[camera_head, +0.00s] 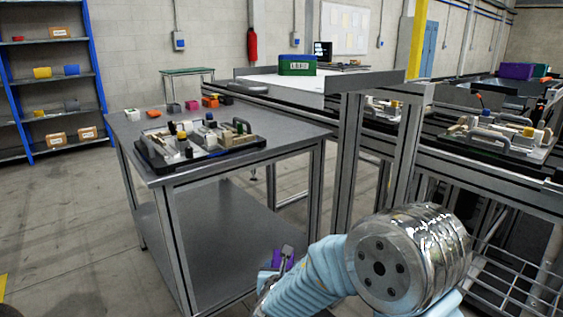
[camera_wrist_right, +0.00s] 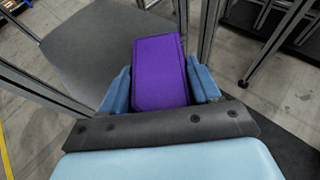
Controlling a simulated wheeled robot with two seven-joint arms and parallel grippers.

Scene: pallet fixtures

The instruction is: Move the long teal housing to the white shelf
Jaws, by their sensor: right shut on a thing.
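My right gripper (camera_wrist_right: 160,92) is shut on a purple block-like part (camera_wrist_right: 160,70), which stands out between the blue fingers. In the head view the purple part (camera_head: 277,257) shows low in front of the grey table, partly hidden by my right wrist. I cannot make out a long teal housing; the held part is purple. My left gripper is not in view.
A grey table (camera_head: 285,128) with a lower shelf (camera_head: 225,235) bears a dark fixture pallet (camera_head: 200,148) and several small coloured parts. Metal posts (camera_head: 347,150) and a conveyor with another pallet (camera_head: 500,140) stand at the right. Floor at left is clear.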

